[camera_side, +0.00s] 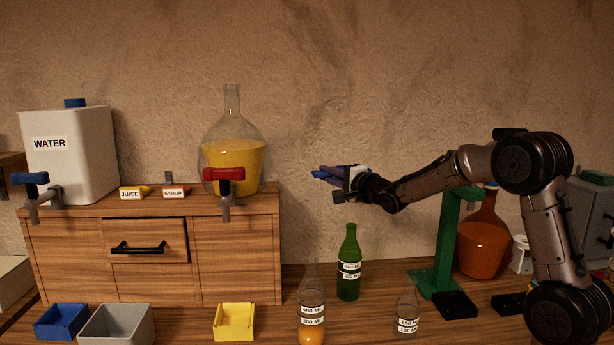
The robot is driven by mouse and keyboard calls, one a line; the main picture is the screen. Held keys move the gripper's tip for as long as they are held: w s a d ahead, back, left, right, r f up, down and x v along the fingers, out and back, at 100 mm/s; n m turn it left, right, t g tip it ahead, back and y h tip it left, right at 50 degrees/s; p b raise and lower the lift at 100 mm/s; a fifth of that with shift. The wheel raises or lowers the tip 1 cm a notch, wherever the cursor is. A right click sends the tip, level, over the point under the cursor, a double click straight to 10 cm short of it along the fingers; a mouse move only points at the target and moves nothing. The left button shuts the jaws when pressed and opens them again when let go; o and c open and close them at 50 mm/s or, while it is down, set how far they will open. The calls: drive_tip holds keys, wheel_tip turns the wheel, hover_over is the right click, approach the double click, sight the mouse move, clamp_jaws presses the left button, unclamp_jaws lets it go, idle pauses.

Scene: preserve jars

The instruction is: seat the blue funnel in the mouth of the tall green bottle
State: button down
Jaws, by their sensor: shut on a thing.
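The tall green bottle (348,268) stands upright on the table, right of the wooden cabinet, with white labels on its side. My gripper (338,183) is up in the air above the bottle, reaching in from the right, clear of the bottle's mouth. It is shut on the blue funnel (327,172), which shows as a blue shape at the jaws, pointing left. The funnel's full outline and tilt are hard to make out at this size, and the gripper hides part of it.
A clear bottle with orange liquid (312,318) stands front left of the green bottle; a small clear flask (406,312) stands to its right. The wooden cabinet (240,255) carries a water container (85,160) and a yellow-filled flask (235,160). A green stand (447,235) rises at right.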

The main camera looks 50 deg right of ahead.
drive_tip(key=shift+s+d, duration=0.2)
drive_tip(key=shift+d, duration=0.25)
drive_tip(key=shift+f, duration=2.95)
drive_tip(key=shift+f, duration=2.1)
drive_tip(key=c, duration=0.8)
unclamp_jaws()
drive_tip(key=v, duration=1.3)
drive_tip(key=shift+s+a, duration=0.25)
drive_tip(key=shift+s, duration=0.1)
